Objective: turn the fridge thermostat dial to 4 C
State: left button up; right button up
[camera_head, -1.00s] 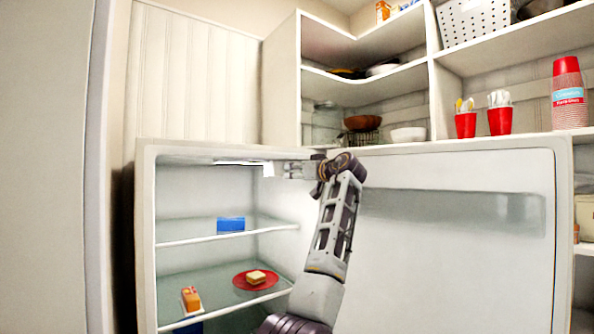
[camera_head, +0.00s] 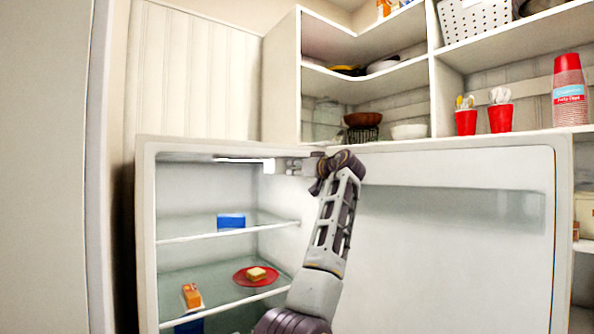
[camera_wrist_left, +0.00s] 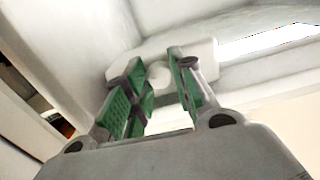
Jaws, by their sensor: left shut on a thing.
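The thermostat dial (camera_wrist_left: 160,75) is a small white round knob on a white housing (camera_wrist_left: 204,55) under the fridge's ceiling. In the head view the housing (camera_head: 268,166) shows as a small pale block beside the lit strip; the dial itself is hidden there. My left gripper (camera_head: 284,167) reaches into the top of the open fridge. In the left wrist view its green-padded fingers (camera_wrist_left: 160,84) lie on either side of the dial, shut on it. The dial's markings and setting cannot be read. My right gripper is not in view.
The fridge door (camera_head: 455,250) stands open on the right, close beside my left arm. Glass shelves below hold a blue box (camera_head: 231,221), a red plate (camera_head: 250,281) with food and an orange carton (camera_head: 191,296). Shelving with red cups (camera_head: 466,122) stands above.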

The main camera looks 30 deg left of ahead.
pick_arm(q)
jog(key=shift+m, duration=1.5)
jog(key=o, duration=1)
jog(key=shift+o, duration=0.2)
jog(key=shift+s+d, duration=0.1)
jog(key=shift+d, duration=0.05)
jog(key=v, duration=1.1)
jog(key=shift+d, duration=0.35)
